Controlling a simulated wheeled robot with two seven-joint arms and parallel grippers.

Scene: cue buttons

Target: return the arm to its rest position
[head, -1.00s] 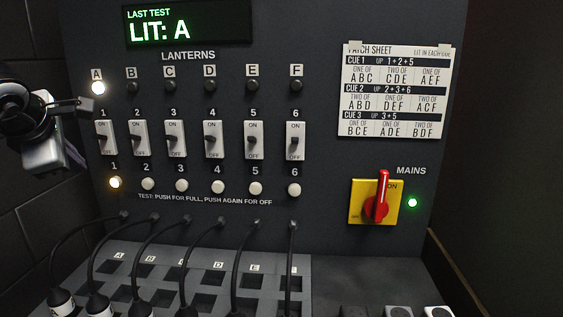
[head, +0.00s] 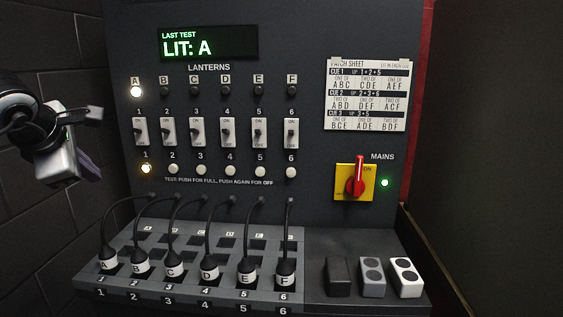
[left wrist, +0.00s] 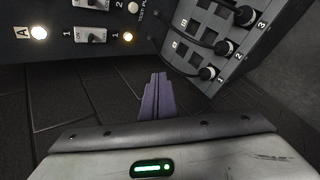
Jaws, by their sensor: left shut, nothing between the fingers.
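My left gripper (head: 92,114) is at the far left of the head view, in front of the dark wall and left of the panel. It is shut and holds nothing. Its closed fingers also show in the left wrist view (left wrist: 157,97), clear of the panel. The control panel (head: 310,220) fills the middle of the head view. Its display (head: 208,44) reads "LAST TEST LIT: A". Lantern A (head: 135,91) glows, and test button 1 (head: 146,168) is lit. The other lanterns and buttons are unlit. My right gripper is not in view.
Plugs lettered A to F stand in the numbered sockets on the sloped ledge (head: 90,270). A red mains switch on a yellow plate (head: 343,195) has a green lamp (head: 384,183) beside it. A patch sheet (head: 366,95) hangs above. Several small blocks (head: 372,277) sit at lower right.

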